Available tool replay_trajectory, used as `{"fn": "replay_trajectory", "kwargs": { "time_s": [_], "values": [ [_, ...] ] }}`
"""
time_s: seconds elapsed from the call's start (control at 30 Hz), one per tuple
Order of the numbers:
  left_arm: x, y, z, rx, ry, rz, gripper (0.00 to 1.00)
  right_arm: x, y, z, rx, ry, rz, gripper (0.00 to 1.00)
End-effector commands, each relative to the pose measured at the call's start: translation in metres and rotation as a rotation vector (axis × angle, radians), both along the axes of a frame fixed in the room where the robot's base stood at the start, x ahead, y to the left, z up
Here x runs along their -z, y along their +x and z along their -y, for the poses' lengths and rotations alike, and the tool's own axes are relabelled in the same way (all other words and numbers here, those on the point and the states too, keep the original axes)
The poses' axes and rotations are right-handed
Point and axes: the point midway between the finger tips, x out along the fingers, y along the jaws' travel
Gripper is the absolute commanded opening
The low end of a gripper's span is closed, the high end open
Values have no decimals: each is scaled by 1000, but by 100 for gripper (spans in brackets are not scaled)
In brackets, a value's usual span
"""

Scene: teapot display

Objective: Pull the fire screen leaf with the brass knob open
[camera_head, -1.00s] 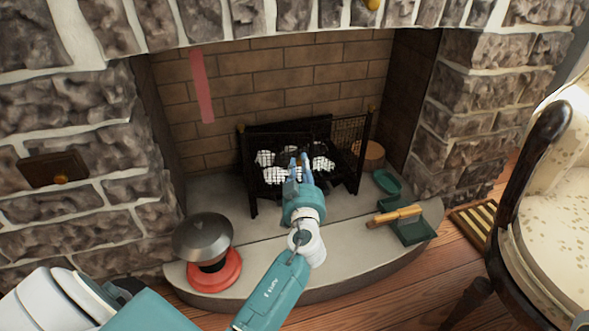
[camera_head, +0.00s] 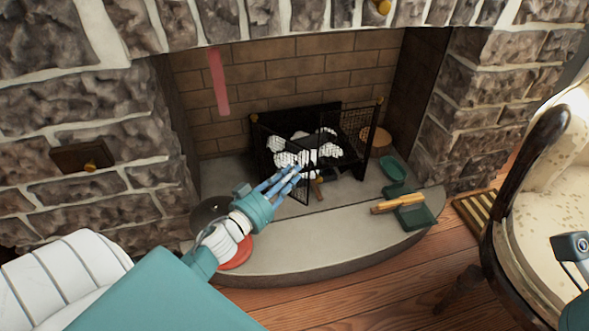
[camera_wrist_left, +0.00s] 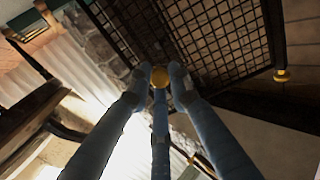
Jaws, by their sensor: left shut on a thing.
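The black mesh fire screen leaf (camera_head: 291,181) stands at the front left of the grate, angled out over the hearth. In the left wrist view the mesh leaf (camera_wrist_left: 215,42) fills the upper middle. The round brass knob (camera_wrist_left: 160,77) sits between my left fingertips, which are shut on it. In the head view my left gripper (camera_head: 291,173) is at the leaf's front face, and the fingers hide the knob. Another mesh leaf (camera_head: 358,125) stands at the right of the grate.
White logs (camera_head: 300,150) lie in the grate. A green dustpan (camera_head: 414,217) with a wooden-handled brush (camera_head: 396,208) lies on the hearth at right. A red round base (camera_head: 236,255) is partly behind my left arm. An armchair (camera_head: 545,190) stands at right. The front middle hearth is clear.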

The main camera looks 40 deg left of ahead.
Motion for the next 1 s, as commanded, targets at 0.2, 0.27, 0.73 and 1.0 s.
{"fn": "replay_trajectory", "kwargs": {
  "time_s": [0.2,0.27,0.73,1.0],
  "values": [
    [-8,0,-1,17,0,15,0,1,1,0,-1,0,-6,40],
    [-8,0,-1,17,0,16,0,1,1,0,-1,0,-6,40],
    [-5,-1,-1,16,-1,10,38,1,1,0,-1,0,-7,40],
    [-1,-12,-1,15,-2,3,38,0,0,0,0,0,-3,40]
  ]
}}
